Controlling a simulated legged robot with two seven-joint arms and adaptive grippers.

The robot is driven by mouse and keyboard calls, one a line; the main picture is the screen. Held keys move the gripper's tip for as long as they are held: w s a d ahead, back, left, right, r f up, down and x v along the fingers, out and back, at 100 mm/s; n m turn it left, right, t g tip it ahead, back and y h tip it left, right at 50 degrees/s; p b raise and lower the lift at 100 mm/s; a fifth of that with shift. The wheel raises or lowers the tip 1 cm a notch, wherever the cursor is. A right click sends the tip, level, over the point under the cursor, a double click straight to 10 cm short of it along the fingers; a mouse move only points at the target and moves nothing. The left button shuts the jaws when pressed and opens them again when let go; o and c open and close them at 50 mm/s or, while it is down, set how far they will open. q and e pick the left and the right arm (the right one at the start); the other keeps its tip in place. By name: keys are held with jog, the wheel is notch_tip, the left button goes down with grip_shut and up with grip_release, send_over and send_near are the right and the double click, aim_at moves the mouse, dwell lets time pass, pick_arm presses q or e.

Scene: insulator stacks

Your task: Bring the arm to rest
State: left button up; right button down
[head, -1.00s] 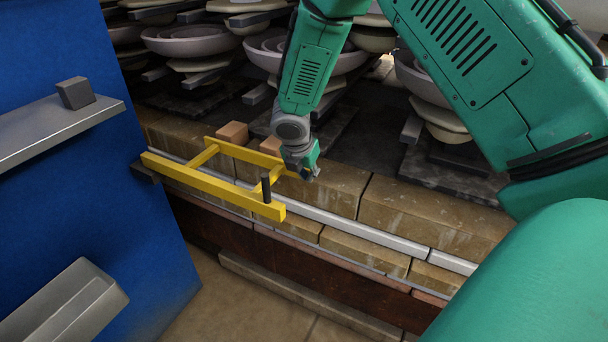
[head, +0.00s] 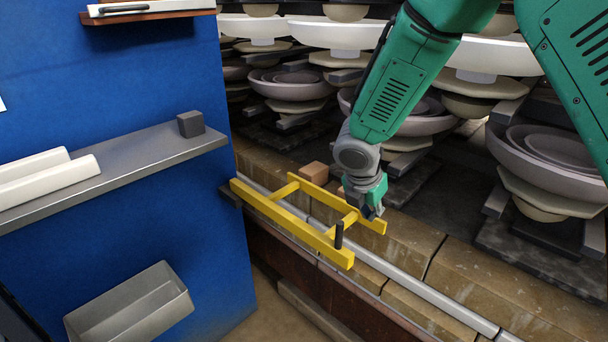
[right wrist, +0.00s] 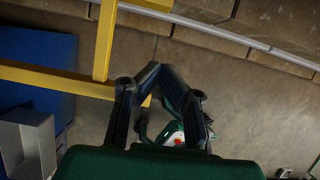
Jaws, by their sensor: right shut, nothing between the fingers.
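My right arm comes down from the upper right in the head view. Its gripper (head: 372,212) is over the far rail of a yellow ladder-like frame (head: 300,228), near that rail's right end. Whether it touches the rail is unclear. In the right wrist view the fingers (right wrist: 153,70) meet at their tips with nothing between them. Yellow bars (right wrist: 104,45) pass close to the left finger in that view. My left gripper is not in view.
A blue panel (head: 120,180) with a grey shelf (head: 140,153) and a grey bin (head: 130,305) stands left. A dark peg (head: 339,235) rises by the yellow frame. Stacked insulators (head: 290,85) stand behind a stone ledge (head: 480,280). A brown block (head: 315,173) sits on the ledge.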

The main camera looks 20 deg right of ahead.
jog(key=s+a+f+m+g+y, duration=0.1)
jog(key=s+a+f+m+y, duration=0.1)
jog(key=s+a+f+m, duration=0.45)
jog(key=s+a+f+m+g+y, duration=0.15)
jog(key=s+a+f+m, duration=0.25)
jog(key=s+f, duration=0.55)
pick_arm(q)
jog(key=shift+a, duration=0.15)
pick_arm(e)
jog(key=s+f+m, duration=0.3)
jog(key=s+m, duration=0.3)
jog(key=s, duration=0.1)
jog(key=s+d+f+m+t, duration=0.1)
jog(key=s+f+m, duration=0.1)
jog(key=s+m, duration=0.3)
jog(key=shift+s+d+f+m, duration=0.25)
jog(key=shift+s+f+m, duration=0.15)
jog(key=shift+s, duration=0.45)
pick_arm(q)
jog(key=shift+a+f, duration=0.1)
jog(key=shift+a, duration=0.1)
pick_arm(e)
jog(key=shift+a+t, duration=0.15)
jog(key=shift+t, duration=0.1)
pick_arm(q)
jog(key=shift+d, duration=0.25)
pick_arm(e)
jog(key=shift+w+d, duration=0.15)
jog(key=shift+d, duration=0.1)
